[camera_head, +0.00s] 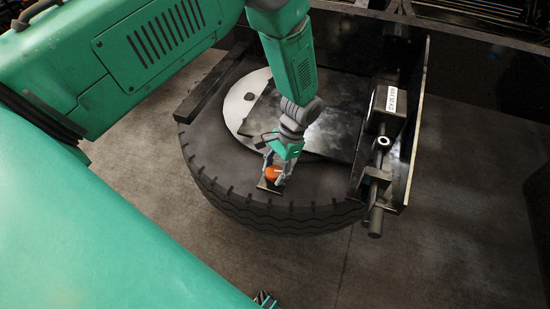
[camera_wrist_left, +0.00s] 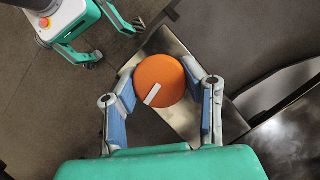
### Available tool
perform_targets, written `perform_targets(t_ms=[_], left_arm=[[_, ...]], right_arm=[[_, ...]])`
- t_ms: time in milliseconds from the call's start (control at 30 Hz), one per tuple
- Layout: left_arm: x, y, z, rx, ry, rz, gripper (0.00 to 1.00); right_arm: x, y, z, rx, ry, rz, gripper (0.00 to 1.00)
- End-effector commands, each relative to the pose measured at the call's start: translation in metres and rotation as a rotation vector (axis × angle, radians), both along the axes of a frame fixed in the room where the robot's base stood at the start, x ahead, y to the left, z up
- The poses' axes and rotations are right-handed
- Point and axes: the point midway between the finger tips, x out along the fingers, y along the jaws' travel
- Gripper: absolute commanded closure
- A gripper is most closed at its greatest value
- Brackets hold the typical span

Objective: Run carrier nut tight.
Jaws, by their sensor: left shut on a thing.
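The carrier nut (camera_head: 273,172) shows as an orange round cap above the near side of the tire (camera_head: 240,207). In the left wrist view, the orange cap (camera_wrist_left: 160,80) has a white stripe on its face, slanting down to the left. My left gripper (camera_head: 276,175) reaches down from above and is shut on the cap, one finger on each side. The cap hides the thread below it. My right gripper (camera_wrist_left: 118,42) is at the top left of the left wrist view, empty, its fingers spread apart. Only its tip (camera_head: 265,299) shows at the bottom edge of the head view.
The tire lies flat with a pale disc (camera_head: 237,105) and a dark plate (camera_head: 335,125) over it. A black bracket (camera_head: 415,150) with a labelled box (camera_head: 387,108) and a rod (camera_head: 376,218) stands at the right. Grey floor (camera_head: 450,240) is clear at the lower right.

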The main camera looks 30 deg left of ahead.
Motion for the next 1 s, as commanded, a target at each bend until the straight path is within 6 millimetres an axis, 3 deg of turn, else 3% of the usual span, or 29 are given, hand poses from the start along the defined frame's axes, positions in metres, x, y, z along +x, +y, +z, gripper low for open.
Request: perform_targets(t_ms=[467, 500, 567, 867, 1000], left_arm=[[0.0049, 0.0007, 0.002, 0.001, -0.012, -0.015, 0.93], [0.0049, 0.0007, 0.002, 0.001, -0.012, -0.015, 0.61], [0.0047, 0.0007, 0.0018, 0.001, -0.012, -0.015, 0.4], [0.0016, 0.0002, 0.001, 0.0, -0.004, -0.015, 0.4], [0.0053, -0.0011, 0.0093, 0.0, -0.005, -0.015, 0.4]], right_arm=[[0.0, 0.0, 0.0003, 0.0, 0.0, 0.0, 1.0], [0.0, 0.0, 0.0003, 0.0, 0.0, 0.0, 1.0], [0.0, 0.0, 0.0003, 0.0, 0.0, 0.0, 1.0], [0.0, 0.0, 0.0002, 0.0, 0.0, 0.0, 1.0], [-0.0028, 0.0001, 0.0009, 0.0, -0.002, 0.0, 1.0]])
